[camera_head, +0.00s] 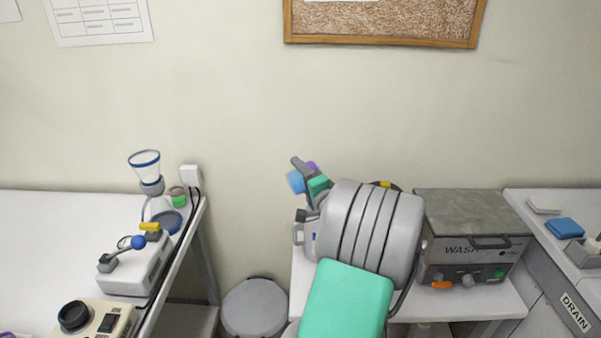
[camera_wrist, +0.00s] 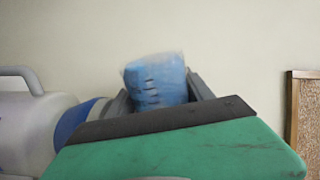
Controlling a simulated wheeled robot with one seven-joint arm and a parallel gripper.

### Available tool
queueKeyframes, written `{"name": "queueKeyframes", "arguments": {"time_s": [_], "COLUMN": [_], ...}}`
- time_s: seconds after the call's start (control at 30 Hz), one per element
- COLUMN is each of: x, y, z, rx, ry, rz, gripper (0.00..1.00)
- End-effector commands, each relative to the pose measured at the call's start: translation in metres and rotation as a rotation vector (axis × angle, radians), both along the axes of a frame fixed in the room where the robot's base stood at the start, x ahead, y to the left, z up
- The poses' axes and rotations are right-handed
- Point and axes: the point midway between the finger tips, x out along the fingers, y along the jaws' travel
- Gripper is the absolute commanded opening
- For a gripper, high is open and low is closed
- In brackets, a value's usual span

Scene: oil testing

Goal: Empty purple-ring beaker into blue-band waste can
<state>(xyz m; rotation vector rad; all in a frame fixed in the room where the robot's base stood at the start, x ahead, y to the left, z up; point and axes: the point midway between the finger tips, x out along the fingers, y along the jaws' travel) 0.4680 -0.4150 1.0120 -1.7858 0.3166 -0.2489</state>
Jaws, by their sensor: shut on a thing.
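My gripper (camera_head: 308,189) is shut on the purple-ring beaker. A purple part (camera_head: 311,167) and blue contents (camera_head: 296,183) show beside the fingers in the head view. In the wrist view the clear beaker (camera_wrist: 156,80), with dark marks and blue contents, sits between my fingers. It looks tipped well over, with the blue end toward the left in the head view. The waste can (camera_wrist: 25,125) has a side handle and a blue band (camera_wrist: 75,122). It stands below the beaker, mostly hidden by my arm in the head view (camera_head: 298,236). I cannot tell whether liquid is flowing.
A grey wash unit (camera_head: 470,245) stands right of the can on the same white table (camera_head: 490,306). A lidded bin (camera_head: 255,305) is on the floor between. A drain counter (camera_head: 540,225) is at far right.

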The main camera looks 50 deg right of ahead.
Motion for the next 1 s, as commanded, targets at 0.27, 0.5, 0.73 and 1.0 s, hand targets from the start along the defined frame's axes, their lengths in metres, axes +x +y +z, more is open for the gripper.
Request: {"name": "queueKeyframes", "arguments": {"time_s": [0.27,0.5,0.73,1.0], "x": [-0.001,-0.001,-0.002,-0.003], "y": [-0.002,-0.004,-0.006,-0.008], "z": [0.007,0.010,0.013,0.017], "rx": [0.064,0.125,0.186,0.259], "ry": [-0.025,-0.047,-0.069,-0.096], "rz": [0.000,0.000,0.000,0.000], "gripper": [0.13,0.13,0.13,0.13]}}
